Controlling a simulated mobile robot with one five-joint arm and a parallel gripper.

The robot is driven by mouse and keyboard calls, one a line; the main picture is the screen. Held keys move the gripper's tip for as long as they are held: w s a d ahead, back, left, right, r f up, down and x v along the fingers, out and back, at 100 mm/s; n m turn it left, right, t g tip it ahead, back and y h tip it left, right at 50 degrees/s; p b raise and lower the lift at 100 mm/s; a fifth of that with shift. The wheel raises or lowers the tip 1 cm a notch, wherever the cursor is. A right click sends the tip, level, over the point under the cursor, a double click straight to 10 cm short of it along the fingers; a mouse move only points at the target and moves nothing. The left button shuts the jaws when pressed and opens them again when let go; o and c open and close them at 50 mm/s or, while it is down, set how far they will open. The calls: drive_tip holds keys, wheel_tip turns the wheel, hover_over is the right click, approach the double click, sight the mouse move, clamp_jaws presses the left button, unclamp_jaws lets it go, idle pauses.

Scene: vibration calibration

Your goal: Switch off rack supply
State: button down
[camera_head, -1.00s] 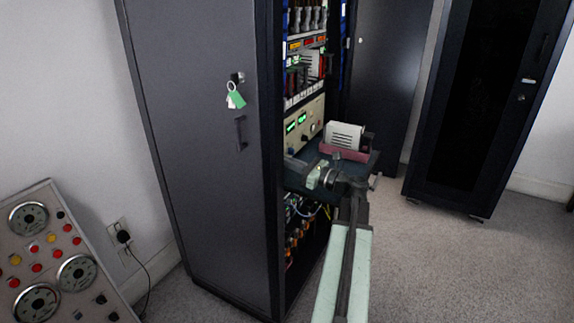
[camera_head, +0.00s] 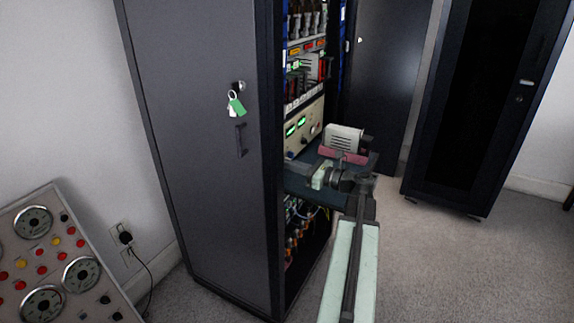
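The rack supply appears to be the beige panel (camera_head: 304,128) with two lit green displays and a dark knob, inside the open side of the dark rack cabinet (camera_head: 197,150). My arm reaches up from the bottom of the view. My gripper (camera_head: 312,176) points left toward the rack, below the beige panel and apart from it in the picture. It is over or in front of a dark shelf that sticks out of the rack. The fingertips are small and dark, so I cannot tell whether they are open or shut. The panel's power switch is too small to make out.
A grey vented device (camera_head: 344,139) with a reddish base sits on the dark shelf (camera_head: 300,188). A key with a green tag (camera_head: 236,107) hangs on the cabinet. A dial panel (camera_head: 50,260) stands at lower left. Carpet is clear at right, before another cabinet (camera_head: 484,110).

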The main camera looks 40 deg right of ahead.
drive_tip(key=r+p+v, duration=0.1)
drive_tip(key=v, duration=1)
drive_tip(key=shift+s+d+r, duration=0.25)
drive_tip(key=shift+s+r, duration=0.05)
